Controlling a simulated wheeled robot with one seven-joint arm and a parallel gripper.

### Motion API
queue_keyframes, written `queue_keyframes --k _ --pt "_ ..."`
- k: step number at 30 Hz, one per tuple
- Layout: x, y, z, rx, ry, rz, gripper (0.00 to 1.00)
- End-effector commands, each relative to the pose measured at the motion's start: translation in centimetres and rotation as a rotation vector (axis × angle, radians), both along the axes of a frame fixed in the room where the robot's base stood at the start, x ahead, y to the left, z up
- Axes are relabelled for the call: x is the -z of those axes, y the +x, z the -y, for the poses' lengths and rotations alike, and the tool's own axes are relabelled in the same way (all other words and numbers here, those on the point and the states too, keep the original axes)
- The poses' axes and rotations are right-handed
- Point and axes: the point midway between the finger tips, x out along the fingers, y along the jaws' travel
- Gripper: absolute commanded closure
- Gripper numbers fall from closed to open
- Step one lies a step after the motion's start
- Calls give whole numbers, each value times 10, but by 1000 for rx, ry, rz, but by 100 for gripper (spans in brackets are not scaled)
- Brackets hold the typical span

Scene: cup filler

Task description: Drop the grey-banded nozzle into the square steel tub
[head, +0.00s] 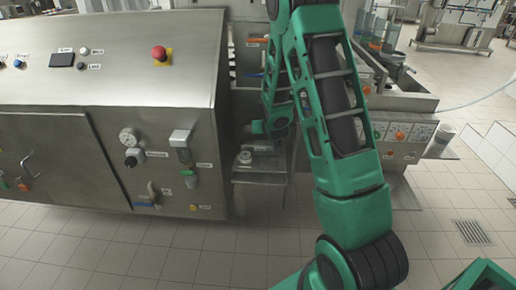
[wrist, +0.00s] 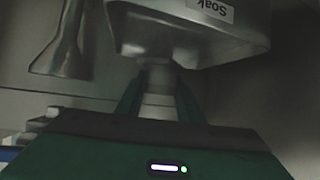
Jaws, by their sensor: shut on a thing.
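In the wrist view my gripper (wrist: 158,98) is shut on a nozzle (wrist: 158,88), a small metallic piece with pale and grey parts between the two green fingers. Its upper end meets the outline of a square steel tub (wrist: 190,40) with an upside-down "Soak" label; I cannot tell whether they touch. The inside of the tub is hidden. In the head view my arm covers the middle, and the fingers, nozzle and tub cannot be made out.
A flared metal piece (wrist: 66,50) hangs left of the tub in the wrist view. In the head view a steel cabinet (head: 105,60) with a red button fills the left. A small steel shelf (head: 258,178) sits beside my arm. Tiled floor is clear in front.

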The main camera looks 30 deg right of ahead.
Motion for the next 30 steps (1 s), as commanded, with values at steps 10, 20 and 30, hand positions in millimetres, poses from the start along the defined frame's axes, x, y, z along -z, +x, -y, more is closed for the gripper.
queue_keyframes --k 10,20,30 --pt "20 -1 4 5 -1 3 100" --pt "20 -1 4 4 -1 3 54" --pt "21 -2 3 4 0 0 45"
